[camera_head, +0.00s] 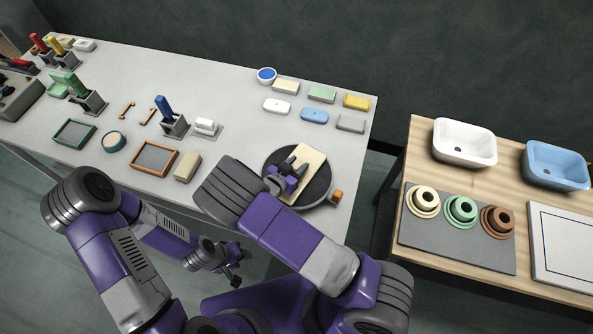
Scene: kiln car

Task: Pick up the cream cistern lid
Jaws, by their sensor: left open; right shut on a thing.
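A long cream slab that looks like the cream cistern lid (309,160) lies at a slant over the dark round turntable (323,187). My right gripper (291,173) is shut on this lid at its left long edge. Whether the lid touches the turntable or is slightly raised cannot be told. A smaller cream block (286,87) lies in the back row of the table. My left gripper (236,267) is open and empty, low in front of the table's front edge.
Small green, yellow, white, blue and grey pieces lie behind the turntable, with a blue-filled bowl (266,75). An orange block (337,195) sits at the turntable's rim. A wooden table (405,170) at the right holds basins and ring-shaped parts.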

